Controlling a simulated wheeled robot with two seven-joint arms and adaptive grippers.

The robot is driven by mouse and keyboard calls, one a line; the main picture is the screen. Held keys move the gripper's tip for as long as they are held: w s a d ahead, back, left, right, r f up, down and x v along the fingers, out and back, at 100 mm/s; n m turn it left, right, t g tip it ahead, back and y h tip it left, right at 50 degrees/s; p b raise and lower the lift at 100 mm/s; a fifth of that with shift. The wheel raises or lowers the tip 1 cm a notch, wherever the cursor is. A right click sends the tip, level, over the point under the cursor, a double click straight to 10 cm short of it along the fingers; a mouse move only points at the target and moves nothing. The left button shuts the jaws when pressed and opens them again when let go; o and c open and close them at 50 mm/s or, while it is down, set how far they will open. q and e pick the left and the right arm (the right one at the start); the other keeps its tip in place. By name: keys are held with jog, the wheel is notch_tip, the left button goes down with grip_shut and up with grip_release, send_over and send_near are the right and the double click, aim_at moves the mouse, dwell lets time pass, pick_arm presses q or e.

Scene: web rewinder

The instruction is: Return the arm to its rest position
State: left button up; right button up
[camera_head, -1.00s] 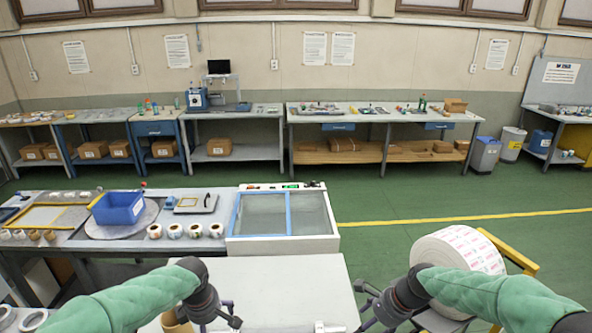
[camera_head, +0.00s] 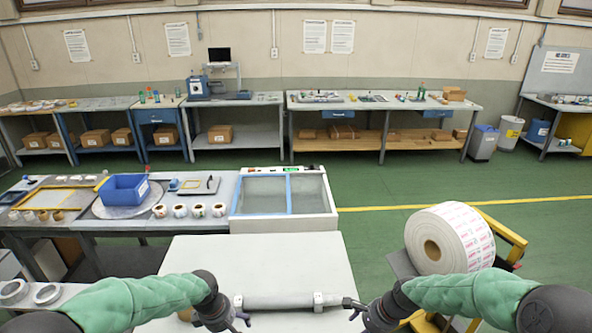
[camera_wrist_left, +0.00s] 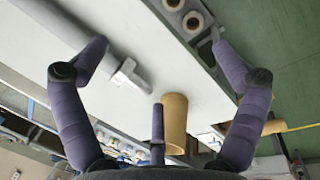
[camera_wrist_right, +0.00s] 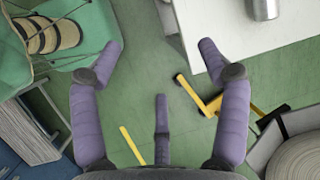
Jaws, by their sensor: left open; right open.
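My left gripper (camera_head: 240,318) is at the bottom edge of the head view, near the left end of a grey shaft (camera_head: 278,302). In the left wrist view its spread fingers (camera_wrist_left: 162,58) hold nothing. The shaft, with a light collar (camera_wrist_left: 130,75), and a tan cardboard tube (camera_wrist_left: 173,118) appear below it in that view. My right gripper (camera_head: 362,312) is by the right edge of the white table (camera_head: 262,262). In the right wrist view its fingers (camera_wrist_right: 160,60) are spread and empty over the green floor. The shaft's end (camera_wrist_right: 262,8) shows apart from them.
A large printed white roll (camera_head: 450,238) sits on a yellow-framed cart (camera_head: 508,232) at right. A glass-topped machine (camera_head: 283,195) and a bench with a blue bin (camera_head: 124,188) stand beyond the table. Open green floor (camera_head: 370,240) lies between the table and cart.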

pick_arm(q)
jog(key=s+d+f+m+g+h+b, duration=0.1)
jog(key=s+d+f+m+b, duration=0.2)
jog(key=f, duration=0.7)
jog(key=s+d+f+m+h+b, duration=0.15)
jog(key=s+d+f+m, duration=0.35)
jog(key=f, duration=0.5)
jog(key=s+f+m+b, duration=0.3)
jog(key=s+f+m, duration=0.1)
jog(key=s+f, duration=0.7)
jog(key=shift+s+d+m, duration=0.3)
jog(key=shift+s+d, duration=0.05)
jog(key=shift+s, duration=0.45)
pick_arm(e)
jog(key=s+a+f+n, duration=0.2)
jog(key=s+f+n, duration=0.2)
jog(key=f, duration=0.6)
jog(key=s+a+f+n, duration=0.3)
jog(key=s+f+n, duration=0.1)
jog(key=s+f, duration=0.5)
jog(key=s+a+f+n+g, duration=0.1)
jog(key=s+a+f+n, duration=0.2)
jog(key=s+f, duration=0.4)
notch_tip(320, 180, down, 4)
jog(key=shift+s+r+n, duration=0.2)
jog(key=shift+n, duration=0.4)
